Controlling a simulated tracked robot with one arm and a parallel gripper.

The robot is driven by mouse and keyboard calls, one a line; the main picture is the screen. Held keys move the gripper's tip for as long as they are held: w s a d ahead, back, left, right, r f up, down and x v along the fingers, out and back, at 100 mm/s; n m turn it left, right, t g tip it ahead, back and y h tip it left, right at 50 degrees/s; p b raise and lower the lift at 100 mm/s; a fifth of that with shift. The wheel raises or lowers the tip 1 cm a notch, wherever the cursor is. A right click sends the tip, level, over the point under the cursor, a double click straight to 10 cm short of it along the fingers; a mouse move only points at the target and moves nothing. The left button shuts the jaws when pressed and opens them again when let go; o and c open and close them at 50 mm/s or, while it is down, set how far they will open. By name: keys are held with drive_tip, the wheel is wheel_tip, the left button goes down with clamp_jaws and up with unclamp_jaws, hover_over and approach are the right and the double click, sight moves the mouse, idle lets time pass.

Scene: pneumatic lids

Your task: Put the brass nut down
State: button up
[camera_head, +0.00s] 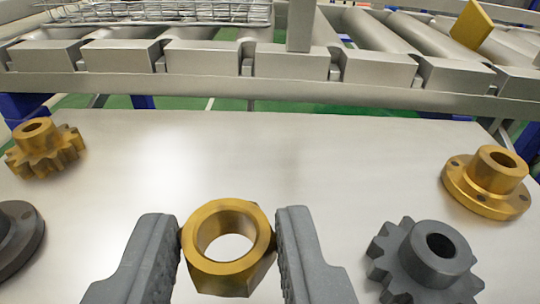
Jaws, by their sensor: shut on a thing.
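The brass nut (258,274) is a gold hexagonal ring with a wide round hole. It is in the lower middle of the head view, between the two grey fingers of my gripper (228,250). My gripper is shut on the nut, with one finger against its left side and one against its right. The nut appears to be above the metal table (240,150), but its underside is hidden, so I cannot tell the height.
A brass gear (42,150) stands at the table's left and a dark flanged part (22,240) below it. A dark gear (425,265) and a brass flange (485,190) are at the right. The table's middle is clear. A roller conveyor (200,85) with a wire basket (170,12) lies beyond.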

sight(262, 223)
drive_tip(key=x, duration=0.4)
drive_tip(key=d+b+x, duration=0.1)
drive_tip(key=x, duration=0.1)
drive_tip(key=shift+w+d+r, duration=0.15)
drive_tip(key=shift+r, duration=0.2)
wheel_tip(262, 223, down, 4)
drive_tip(key=shift+r+b, duration=0.2)
drive_tip(key=shift+b, duration=0.4)
drive_tip(key=o, duration=1)
drive_tip(key=shift+s+d+r, duration=0.1)
drive_tip(key=shift+s+r, duration=0.1)
drive_tip(key=shift+s, duration=0.3)
drive_tip(key=p+v, duration=0.2)
drive_tip(key=v, duration=0.9)
drive_tip(key=shift+s+f, duration=0.1)
